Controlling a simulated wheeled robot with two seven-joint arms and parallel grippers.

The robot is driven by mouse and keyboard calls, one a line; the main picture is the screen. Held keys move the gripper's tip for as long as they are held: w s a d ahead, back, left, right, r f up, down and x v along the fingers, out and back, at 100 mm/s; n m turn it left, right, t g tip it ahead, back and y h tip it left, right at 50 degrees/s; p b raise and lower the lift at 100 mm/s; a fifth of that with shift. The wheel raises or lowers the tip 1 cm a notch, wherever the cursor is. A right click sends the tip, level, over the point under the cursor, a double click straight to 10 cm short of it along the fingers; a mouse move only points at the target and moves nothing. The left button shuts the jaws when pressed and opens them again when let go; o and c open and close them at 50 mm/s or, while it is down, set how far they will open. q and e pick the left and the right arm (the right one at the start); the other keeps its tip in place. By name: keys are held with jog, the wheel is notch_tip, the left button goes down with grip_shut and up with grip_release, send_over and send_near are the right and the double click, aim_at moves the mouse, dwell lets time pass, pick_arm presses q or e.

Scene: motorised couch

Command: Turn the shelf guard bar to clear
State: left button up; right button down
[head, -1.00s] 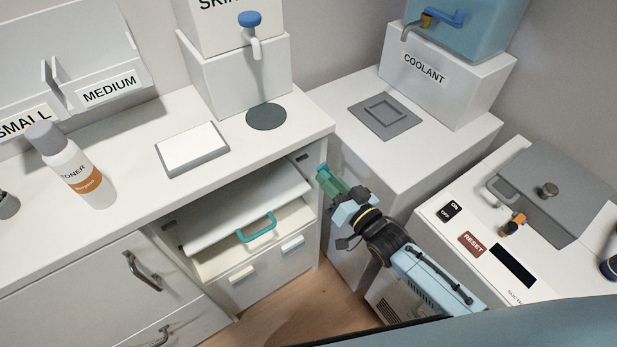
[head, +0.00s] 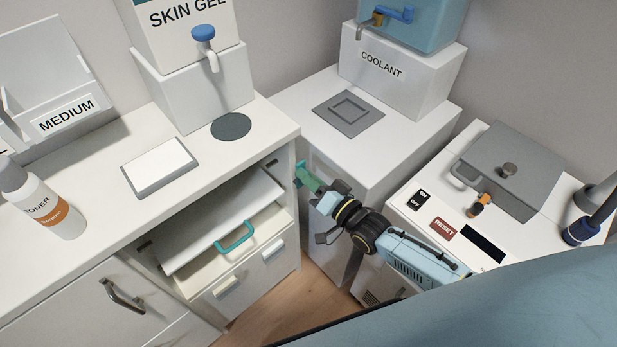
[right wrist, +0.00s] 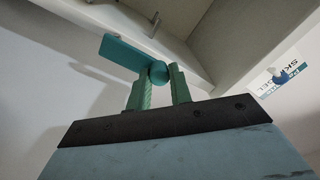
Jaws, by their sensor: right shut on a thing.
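The guard bar (right wrist: 125,54) is a short flat teal bar with a rounded knob-like end, seen in the right wrist view under the white cabinet's edge. My right gripper (right wrist: 160,76) has its green fingers on either side of the rounded end and is shut on it. In the head view my right gripper (head: 308,180) is at the right front edge of the open cabinet bay, and its fingers mostly hide the bar there. My left gripper is not in view.
The counter holds a toner bottle (head: 48,208), a white pad (head: 160,166) and a skin gel dispenser (head: 190,70). A coolant tank (head: 400,70) stands behind my right arm. A console with a red reset label (head: 440,229) is on the right. Floor shows below the bay.

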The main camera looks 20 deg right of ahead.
jog(key=shift+f, duration=0.1)
jog(key=c, duration=1.3)
grip_release()
jog(key=shift+o, duration=0.2)
jog(key=shift+s+d, duration=0.1)
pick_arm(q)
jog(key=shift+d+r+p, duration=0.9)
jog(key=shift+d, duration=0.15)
pick_arm(e)
jog(key=v, duration=1.3)
jog(key=shift+s, duration=0.1)
